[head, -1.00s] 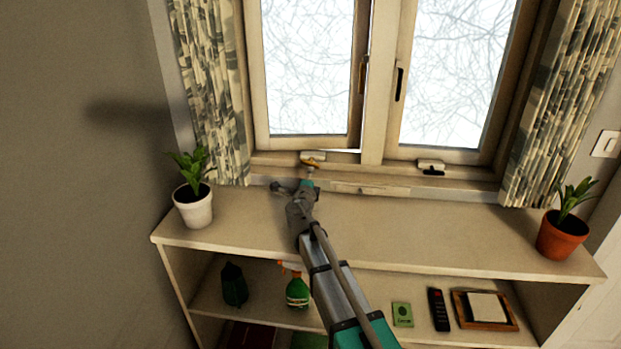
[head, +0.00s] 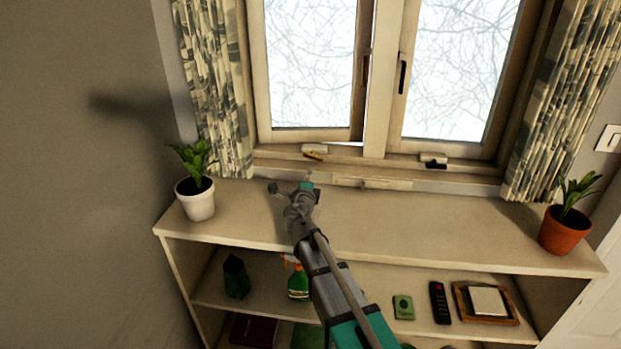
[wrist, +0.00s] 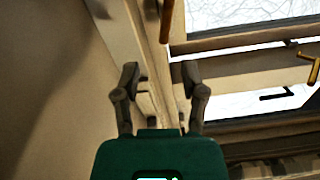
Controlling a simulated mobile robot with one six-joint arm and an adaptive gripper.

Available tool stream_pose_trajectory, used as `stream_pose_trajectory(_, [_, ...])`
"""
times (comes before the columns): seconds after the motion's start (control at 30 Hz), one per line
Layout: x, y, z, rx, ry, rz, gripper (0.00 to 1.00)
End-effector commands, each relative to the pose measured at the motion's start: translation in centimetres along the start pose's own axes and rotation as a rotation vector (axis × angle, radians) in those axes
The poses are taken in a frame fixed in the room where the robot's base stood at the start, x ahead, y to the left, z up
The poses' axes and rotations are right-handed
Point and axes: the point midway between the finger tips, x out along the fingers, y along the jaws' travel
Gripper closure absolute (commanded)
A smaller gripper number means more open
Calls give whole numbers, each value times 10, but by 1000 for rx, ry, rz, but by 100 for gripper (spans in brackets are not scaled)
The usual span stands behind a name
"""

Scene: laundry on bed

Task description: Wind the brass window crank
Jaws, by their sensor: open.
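The brass window crank (head: 313,156) sits on the lower frame under the left sash (head: 312,135), below a pale housing. Its arm lies slanted down to the right. My gripper (head: 310,174) is just below and in front of it, apart from it in the head view; its fingers are hard to make out there. In the wrist view my gripper (wrist: 162,82) is open, with nothing between its two dark fingers. A brass handle shows at that view's right edge (wrist: 312,68), clear of the fingers; I cannot tell if it is the crank.
The left sash stands slightly ajar. A black crank (head: 435,163) sits under the right sash. A white-potted plant (head: 196,203) stands left on the shelf top (head: 400,225) and a terracotta-potted plant (head: 564,232) right. Patterned curtains flank the window. The shelf top between the plants is clear.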

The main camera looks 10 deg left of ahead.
Motion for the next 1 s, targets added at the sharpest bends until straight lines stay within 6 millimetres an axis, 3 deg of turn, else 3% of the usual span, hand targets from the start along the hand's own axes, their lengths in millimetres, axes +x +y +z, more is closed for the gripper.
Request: stream_pose_trajectory(1.0, [-51, -2, 0, 0, 0, 0, 46])
